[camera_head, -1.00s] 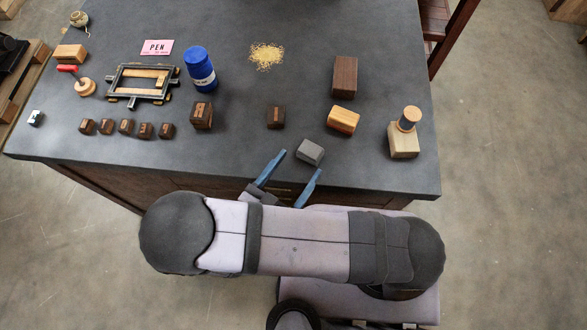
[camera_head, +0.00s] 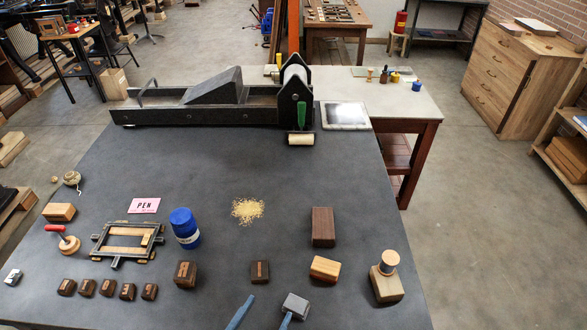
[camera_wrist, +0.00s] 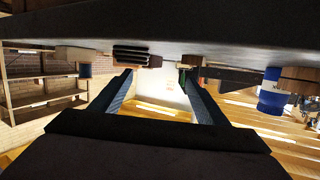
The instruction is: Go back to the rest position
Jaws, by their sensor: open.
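My gripper (camera_head: 263,314) shows at the bottom edge of the head view, at the front of the dark table (camera_head: 285,178). Its two blue fingers stand apart with nothing between them. A grey block (camera_head: 295,306) lies close to the right fingertip; whether they touch I cannot tell. In the wrist view my gripper (camera_wrist: 160,90) also shows open, both blue fingers spread, with the table edge (camera_wrist: 190,42) across the top. The rest of my arm is out of the head view.
Dark wooden blocks (camera_head: 185,274), a light block (camera_head: 324,269) and a wooden stand (camera_head: 386,283) lie along the front. A blue bottle (camera_head: 185,228), a frame (camera_head: 127,243) and a pink PEN card (camera_head: 145,205) are behind. A long press (camera_head: 215,105) stands at the back.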

